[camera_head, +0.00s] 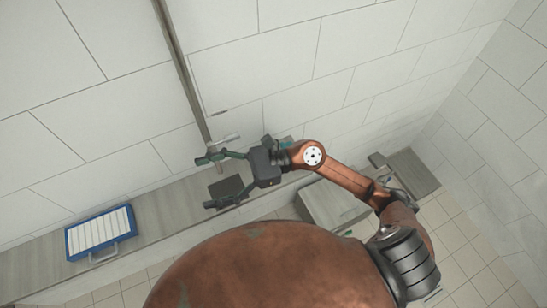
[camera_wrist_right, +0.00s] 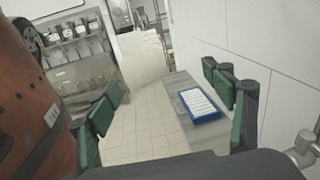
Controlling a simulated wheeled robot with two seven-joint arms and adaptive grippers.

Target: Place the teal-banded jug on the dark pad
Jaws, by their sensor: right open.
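I cannot make out the teal-banded jug in either view. A small teal patch (camera_head: 286,142) shows behind the right wrist, but I cannot tell what it belongs to. My left gripper is not in view.
A blue tray with white slats (camera_head: 70,241) sits on the left of the counter (camera_head: 160,212). A metal pipe (camera_head: 185,65) with a tap-like fitting (camera_head: 224,143) runs down the tiled wall, close to the right gripper. Shelves (camera_wrist_right: 75,55) stand far back.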

